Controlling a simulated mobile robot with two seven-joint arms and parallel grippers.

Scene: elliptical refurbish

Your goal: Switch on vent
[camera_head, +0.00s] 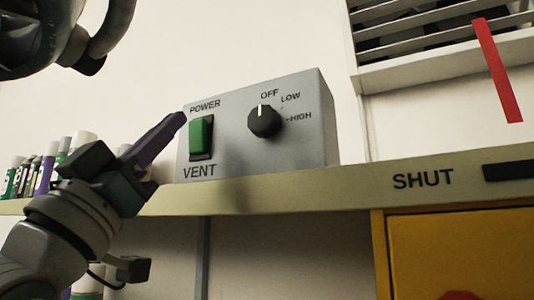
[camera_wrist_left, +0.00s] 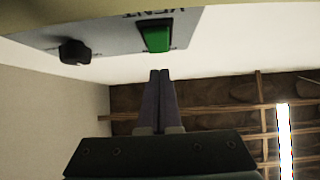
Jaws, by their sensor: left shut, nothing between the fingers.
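The grey vent control box (camera_head: 228,158) stands on a shelf in the head view. It carries a green POWER rocker switch (camera_head: 201,134) on its left and a black round knob (camera_head: 264,121) on its right, its white mark pointing up at OFF. My left gripper (camera_head: 181,118) is shut and empty. Its fingertips are just left of the green switch in the head view; contact cannot be told. In the left wrist view the shut fingers (camera_wrist_left: 161,73) point toward the green switch (camera_wrist_left: 157,37), with the knob (camera_wrist_left: 75,52) to its left. My right gripper is not in view.
Several small bottles (camera_head: 45,172) stand on the shelf (camera_head: 285,190) left of the box. A slatted vent (camera_head: 440,40) with a red strip (camera_head: 497,70) is at the upper right. A yellow cabinet (camera_head: 465,250) is below the shelf, under a SHUT label (camera_head: 423,179).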

